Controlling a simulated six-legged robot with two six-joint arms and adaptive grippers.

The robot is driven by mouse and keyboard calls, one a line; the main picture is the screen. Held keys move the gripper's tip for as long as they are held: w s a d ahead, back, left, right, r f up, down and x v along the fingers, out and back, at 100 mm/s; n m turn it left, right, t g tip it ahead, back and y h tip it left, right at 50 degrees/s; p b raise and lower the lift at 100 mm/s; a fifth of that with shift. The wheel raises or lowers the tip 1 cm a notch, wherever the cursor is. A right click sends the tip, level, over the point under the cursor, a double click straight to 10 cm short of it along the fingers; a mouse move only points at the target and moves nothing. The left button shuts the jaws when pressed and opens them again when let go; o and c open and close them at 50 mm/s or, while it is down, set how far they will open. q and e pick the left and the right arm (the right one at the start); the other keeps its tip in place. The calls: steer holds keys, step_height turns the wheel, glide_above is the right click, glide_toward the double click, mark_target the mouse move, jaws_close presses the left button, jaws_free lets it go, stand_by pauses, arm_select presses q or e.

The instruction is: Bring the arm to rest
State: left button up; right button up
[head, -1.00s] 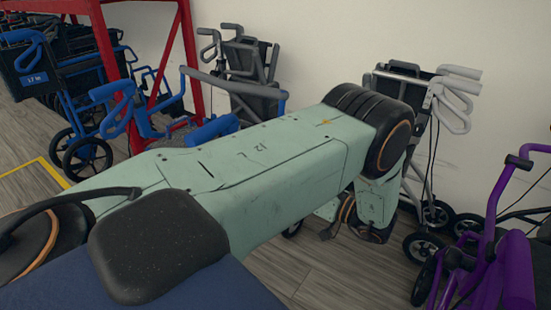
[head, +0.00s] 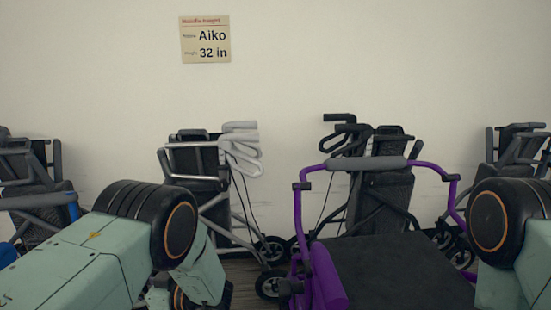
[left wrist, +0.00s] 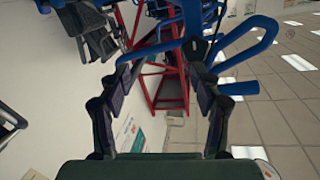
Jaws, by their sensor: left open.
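My left gripper (left wrist: 160,75) shows in the left wrist view with its two dark fingers apart and nothing held between them. Beyond the fingers is a blue walker frame (left wrist: 250,45); I cannot tell its exact distance from the fingertips. In the head view my left arm comes in at the lower left, its elbow bent, and the gripper itself is hidden. Part of my right arm shows at the right edge; my right gripper is not seen.
A silver-grey walker (head: 205,165) and black walkers line the wall. A purple walker (head: 320,265) with a dark seat stands close in front. A sign (head: 205,40) reads Aiko, 32 in. A red rack (left wrist: 170,90) shows in the left wrist view.

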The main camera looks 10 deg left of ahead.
arm_select(q)
step_height(320, 180, down, 8)
steer(key=d+m+t+h+p, duration=0.1)
steer(key=d+m+t+h, duration=0.2)
steer(key=m+t+h, duration=0.4)
steer(key=s+d+f+m+h+p, duration=0.2)
steer(key=s+d+f+m+h, duration=0.25)
steer(key=s, duration=0.35)
steer(key=s+d+r+m+g+h+p, duration=0.1)
steer(key=s+d+r+g+h, duration=0.1)
steer(key=s, duration=0.6)
steer(key=s+d+r+m+g+h+p, duration=0.1)
steer(key=s+d+r+g+h+p, duration=0.1)
steer(key=s+d, duration=0.2)
steer(key=s+d+r+m+g+h+p, duration=0.1)
steer(key=s+d+g+h+p, duration=0.1)
steer(key=s, duration=0.9)
steer(key=shift+s+d+r+m+g, duration=0.3)
steer(key=shift+d+r+m+g, duration=0.1)
steer(key=shift+g, duration=0.1)
